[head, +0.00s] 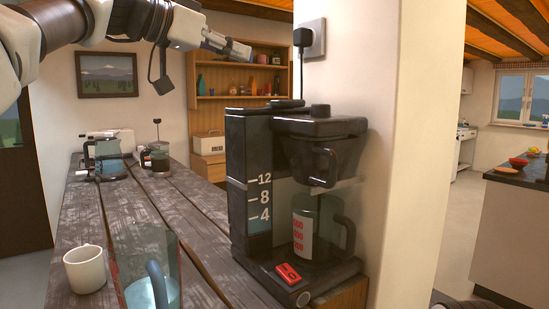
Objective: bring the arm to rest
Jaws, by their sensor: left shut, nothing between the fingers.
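My left arm (110,20) reaches in from the top left, above the wooden counter. Its gripper (240,50) points right, in front of the wall and just left of the wall socket, above the coffee machine. Its fingers are together with nothing visible between them. It is apart from the machine and the counter. My right gripper is not in view.
A black coffee machine (252,165) with a carafe (318,232) stands at the counter's right end, beside a pillar (415,130). A white mug (85,268) and a glass pitcher (150,270) stand at the front. Several items sit farther back.

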